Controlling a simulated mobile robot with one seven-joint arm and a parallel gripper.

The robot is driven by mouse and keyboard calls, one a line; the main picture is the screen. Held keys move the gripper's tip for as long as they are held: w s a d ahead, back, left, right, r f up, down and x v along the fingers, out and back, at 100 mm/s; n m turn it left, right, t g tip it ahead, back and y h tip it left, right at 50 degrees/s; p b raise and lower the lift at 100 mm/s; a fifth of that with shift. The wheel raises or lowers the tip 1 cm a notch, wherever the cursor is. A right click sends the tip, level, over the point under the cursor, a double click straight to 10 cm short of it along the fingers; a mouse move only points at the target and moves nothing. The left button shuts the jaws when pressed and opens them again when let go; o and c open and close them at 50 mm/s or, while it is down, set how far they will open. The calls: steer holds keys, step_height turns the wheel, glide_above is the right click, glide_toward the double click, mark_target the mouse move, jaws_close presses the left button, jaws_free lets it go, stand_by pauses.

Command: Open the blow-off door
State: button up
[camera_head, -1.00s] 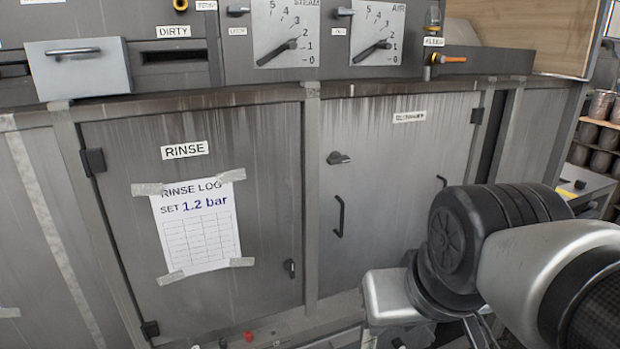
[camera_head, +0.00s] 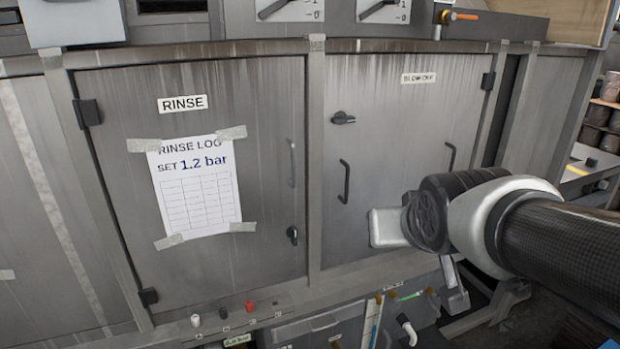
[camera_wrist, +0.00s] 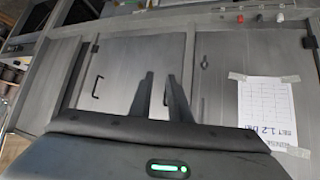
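The blow-off door (camera_head: 395,150) is the stained grey panel on the right in the head view, and it is shut. It carries a small label (camera_head: 418,78), a dark turn latch (camera_head: 343,118) at upper left, a black bar handle (camera_head: 344,182) below it and another bar handle (camera_head: 450,156) at right. In the wrist view, turned about upside down, the door (camera_wrist: 130,62) lies beyond the fingers, with a bar handle (camera_wrist: 98,87) to their left. The fingertips cannot be made out in the head view.
The rinse door (camera_head: 250,90) with a taped log sheet (camera_head: 195,188) is shut on the left. A ledge with small knobs (camera_head: 249,306) runs below the doors. Hoses and a drawer (camera_head: 320,325) lie under it. Shelves with pots (camera_head: 603,115) stand at far right.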

steer(key=w+d+f+t+b, duration=0.1)
steer(key=w+f+t+b, duration=0.3)
steer(key=w+f+b, duration=0.4)
steer(key=n+t+y+b, duration=0.2)
steer(key=t+y+b, duration=0.1)
steer(key=t+b, duration=0.15)
glide_toward(347, 190)
steer(key=w, duration=0.3)
steer(key=w+b, duration=0.1)
steer(key=w, duration=0.3)
steer(key=w+a+b, duration=0.1)
steer(key=w, duration=0.2)
steer(key=shift+w+a, duration=0.1)
steer(key=shift+w, duration=0.2)
jaws_close()
